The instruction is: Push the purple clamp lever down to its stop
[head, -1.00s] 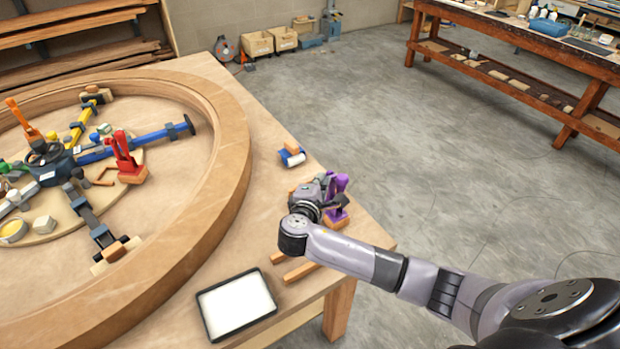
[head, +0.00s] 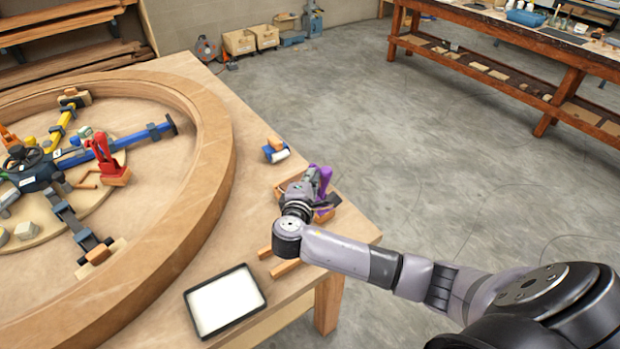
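The purple clamp (head: 321,180) stands near the right edge of the wooden table (head: 190,305), on a wooden block. Its lever shows as a purple upright part. My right gripper (head: 312,194) is at the clamp, overlapping its left and lower side in this view. Its dark fingers are small and partly merge with the clamp, so I cannot tell whether they touch the lever or are open or shut. My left gripper is out of view.
A large bent wooden ring (head: 218,150) fills the left of the table, with a red clamp (head: 106,160) inside. A white tray (head: 224,301) lies at the front. A blue-and-white roller (head: 276,152) and wooden strips (head: 285,267) lie near the clamp.

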